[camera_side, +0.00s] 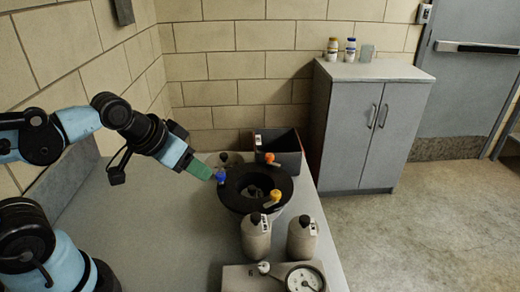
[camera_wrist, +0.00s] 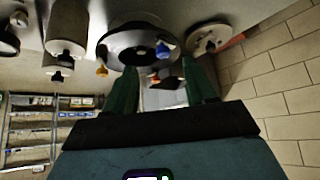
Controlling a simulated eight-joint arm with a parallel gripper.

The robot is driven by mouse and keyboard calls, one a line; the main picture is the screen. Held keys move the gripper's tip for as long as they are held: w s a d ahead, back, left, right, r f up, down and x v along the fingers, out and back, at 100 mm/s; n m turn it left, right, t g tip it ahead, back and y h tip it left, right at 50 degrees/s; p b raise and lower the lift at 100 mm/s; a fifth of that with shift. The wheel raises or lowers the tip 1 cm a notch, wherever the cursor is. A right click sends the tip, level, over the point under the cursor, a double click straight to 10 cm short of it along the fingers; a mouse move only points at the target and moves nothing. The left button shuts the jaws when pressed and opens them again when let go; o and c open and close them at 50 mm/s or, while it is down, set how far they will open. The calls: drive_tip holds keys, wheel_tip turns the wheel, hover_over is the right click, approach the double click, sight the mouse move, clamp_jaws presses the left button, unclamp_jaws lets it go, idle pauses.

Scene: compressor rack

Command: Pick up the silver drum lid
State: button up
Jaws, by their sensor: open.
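A round, pale silver disc with a dark centre, which looks like the silver drum lid (camera_wrist: 208,40), lies at the upper right in the wrist view. In the side view, a greyish round thing (camera_side: 230,158) behind the black ring may be the same lid; it is partly hidden. My gripper (camera_side: 212,172) reaches in from the left, above the bench at the black ring's left side. Its green fingers are spread apart in the wrist view (camera_wrist: 163,82), with nothing clearly held between them.
A wide black ring (camera_side: 233,199) with blue, orange and yellow-capped pieces around its rim stands on the bench (camera_side: 165,235). Two grey bottles (camera_side: 256,240) (camera_side: 302,240) and a gauge (camera_side: 304,279) are in front. A dark box (camera_side: 288,158) stands behind. The bench's left part is clear.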

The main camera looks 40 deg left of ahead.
drive_tip(key=w+a+r+g, duration=0.2)
drive_tip(key=w+r, duration=0.2)
drive_tip(key=w, duration=0.1)
drive_tip(key=m+g, duration=0.2)
drive_tip(key=g, duration=0.3)
hover_over(224, 154)
drive_tip(key=f, duration=1)
drive_tip(key=shift+d+f, duration=0.3)
drive_tip(key=shift+f, duration=0.05)
drive_tip(key=shift+a+f, duration=0.15)
drive_tip(key=shift+f, duration=1.25)
drive_tip(key=shift+a+f, duration=0.15)
drive_tip(key=shift+f, duration=1.2)
clamp_jaws()
